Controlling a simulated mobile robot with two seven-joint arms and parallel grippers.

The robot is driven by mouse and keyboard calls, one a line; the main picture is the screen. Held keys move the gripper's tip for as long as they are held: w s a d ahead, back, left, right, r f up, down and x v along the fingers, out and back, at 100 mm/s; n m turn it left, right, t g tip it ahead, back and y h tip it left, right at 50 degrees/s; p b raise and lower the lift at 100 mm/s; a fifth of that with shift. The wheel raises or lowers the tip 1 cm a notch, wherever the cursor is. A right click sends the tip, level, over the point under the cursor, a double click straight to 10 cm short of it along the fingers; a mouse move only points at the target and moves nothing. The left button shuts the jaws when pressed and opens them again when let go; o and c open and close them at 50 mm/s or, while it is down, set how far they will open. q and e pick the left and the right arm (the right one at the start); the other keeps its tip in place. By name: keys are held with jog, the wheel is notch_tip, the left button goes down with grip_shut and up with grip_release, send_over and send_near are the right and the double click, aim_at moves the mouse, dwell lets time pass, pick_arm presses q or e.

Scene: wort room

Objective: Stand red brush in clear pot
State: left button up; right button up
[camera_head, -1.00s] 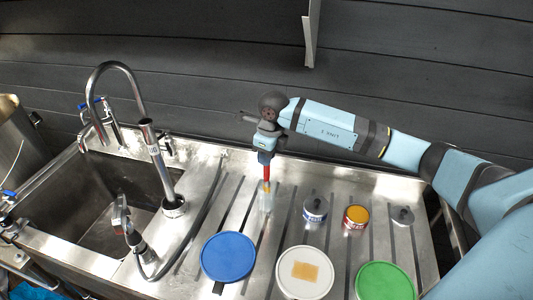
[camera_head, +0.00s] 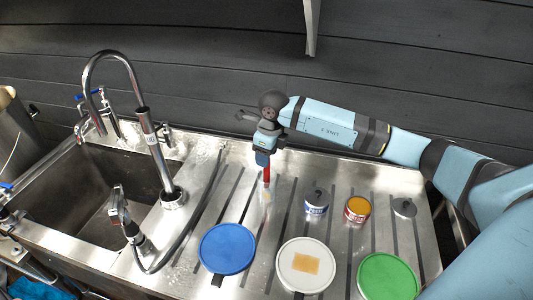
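My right gripper (camera_head: 264,156) is above the drainboard, pointing down. The red brush (camera_head: 267,174) shows upright directly below its fingers, and the gripper appears shut on its upper end. The clear pot (camera_head: 266,198) is a faint see-through shape around the brush's lower end, standing on the drainboard behind the blue lid. Whether the brush's tip touches the pot's floor cannot be told. My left gripper is not in view.
On the steel drainboard (camera_head: 335,225) are a blue disc (camera_head: 228,249), a white disc with a tan square (camera_head: 290,268), a green disc (camera_head: 388,277), a grey-topped tin (camera_head: 316,202), an orange-topped tin (camera_head: 357,209) and a small grey weight (camera_head: 404,208). A sink with tap (camera_head: 158,165) lies left.

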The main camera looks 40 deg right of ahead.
notch_tip(320, 180, up, 14)
jog(key=s+p, duration=0.1)
jog(key=p, duration=0.6)
jog(key=shift+s+d+f, duration=0.15)
jog(key=shift+s+d, duration=0.05)
jog(key=shift+d, duration=0.2)
dwell(0.4)
